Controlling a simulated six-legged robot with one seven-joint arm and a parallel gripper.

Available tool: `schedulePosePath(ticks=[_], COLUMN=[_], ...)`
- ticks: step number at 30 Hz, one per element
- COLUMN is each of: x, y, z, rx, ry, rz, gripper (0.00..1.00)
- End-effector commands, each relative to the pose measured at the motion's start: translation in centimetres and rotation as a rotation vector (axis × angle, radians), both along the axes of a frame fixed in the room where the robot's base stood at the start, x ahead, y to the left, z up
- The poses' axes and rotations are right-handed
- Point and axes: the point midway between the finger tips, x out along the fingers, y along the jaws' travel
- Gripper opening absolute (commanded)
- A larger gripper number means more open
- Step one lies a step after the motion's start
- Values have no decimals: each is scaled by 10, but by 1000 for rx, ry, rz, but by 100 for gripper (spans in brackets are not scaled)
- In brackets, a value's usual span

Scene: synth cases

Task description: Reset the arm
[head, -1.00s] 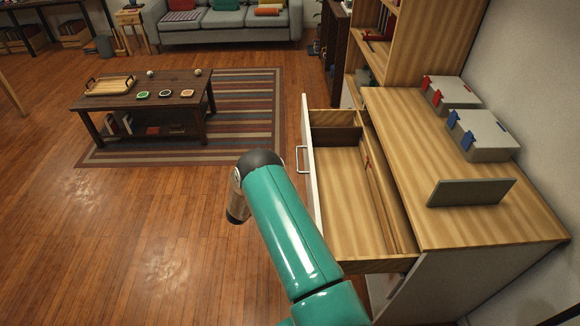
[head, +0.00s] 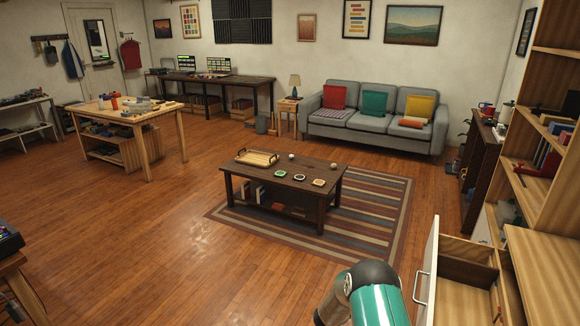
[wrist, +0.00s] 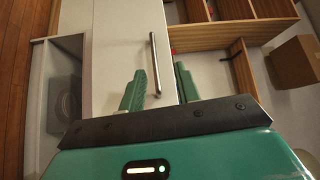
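My teal arm (head: 378,300) rises at the bottom right of the head view, left of the open drawer; its gripper is hidden there. The drawer (head: 462,265) stands pulled out in the head view.
A wooden shelf unit (head: 550,150) stands at the right. A dark coffee table (head: 300,180) with a tray (head: 257,157) stands on a striped rug (head: 385,205). A sofa (head: 375,120) is behind. The wood floor (head: 160,240) to the left is clear.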

Motion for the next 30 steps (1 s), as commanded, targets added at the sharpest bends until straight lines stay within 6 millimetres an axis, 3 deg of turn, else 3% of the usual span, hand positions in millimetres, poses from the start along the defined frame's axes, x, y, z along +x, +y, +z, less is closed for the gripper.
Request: schedulePosePath(ticks=[1, 7, 12, 15, 23, 30], x=[14, 64, 87, 92, 72, 17], y=[3, 25, 53, 73, 127, 172], z=[20, 94, 159, 195, 280, 338], rx=[20, 99, 121, 115, 50, -67], ry=[5, 96, 199, 271, 479, 705], rz=[42, 272, 478, 597, 892, 1129], gripper=[33, 33, 33, 33, 33, 33])
